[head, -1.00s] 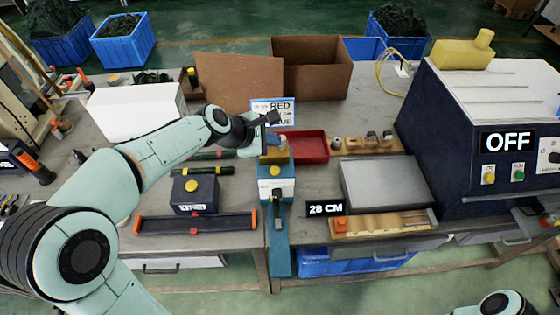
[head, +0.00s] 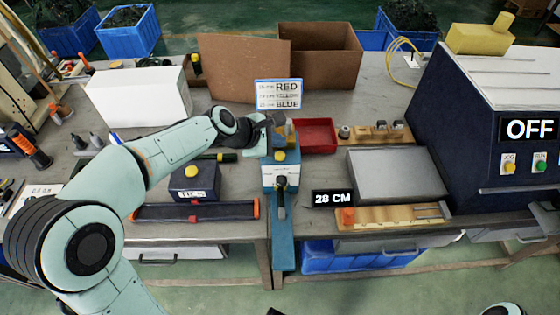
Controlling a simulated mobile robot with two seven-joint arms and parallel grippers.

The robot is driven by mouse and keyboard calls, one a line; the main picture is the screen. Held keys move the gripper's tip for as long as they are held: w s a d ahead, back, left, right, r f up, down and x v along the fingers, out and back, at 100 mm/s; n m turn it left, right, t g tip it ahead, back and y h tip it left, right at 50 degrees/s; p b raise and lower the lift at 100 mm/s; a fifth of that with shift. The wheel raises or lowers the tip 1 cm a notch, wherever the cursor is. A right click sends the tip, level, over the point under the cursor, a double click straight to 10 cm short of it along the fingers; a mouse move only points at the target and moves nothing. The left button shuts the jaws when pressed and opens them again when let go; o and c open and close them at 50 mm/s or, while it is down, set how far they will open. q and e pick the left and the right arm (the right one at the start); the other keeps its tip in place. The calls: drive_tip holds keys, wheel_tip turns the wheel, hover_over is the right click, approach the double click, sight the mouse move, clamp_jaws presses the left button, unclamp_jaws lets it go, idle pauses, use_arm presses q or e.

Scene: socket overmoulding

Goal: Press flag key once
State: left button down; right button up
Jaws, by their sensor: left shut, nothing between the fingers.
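A dark blue box (head: 183,184) with a yellow button (head: 191,170) on top stands on the left bench. A blue-and-white bench device (head: 281,178) with another yellow button (head: 280,156) stands at the centre. I cannot tell from any marking which button is the flag key. My left gripper (head: 268,133) is shut and empty, at the back of the centre device and just below the sign; whether it touches anything is unclear. My right gripper is not in view; only a bit of my right arm shows at the bottom right.
A sign (head: 279,94) lists RED and BLUE lines. A red tray (head: 317,136) lies right of my gripper. The large machine (head: 470,130) shows OFF. A white box (head: 137,97) stands behind my left arm.

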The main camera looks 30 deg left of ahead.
sight(277, 157)
use_arm(q)
drive_tip(key=shift+f+b, duration=0.45)
drive_tip(key=shift+f, duration=0.6)
idle(1.2)
drive_tip(key=shift+f, duration=0.4)
drive_tip(key=shift+f+b, duration=0.45)
idle(0.5)
drive_tip(key=shift+r, duration=0.1)
drive_tip(key=shift+r+p, duration=0.8)
drive_tip(key=shift+p, duration=0.1)
drive_tip(key=shift+r, duration=0.1)
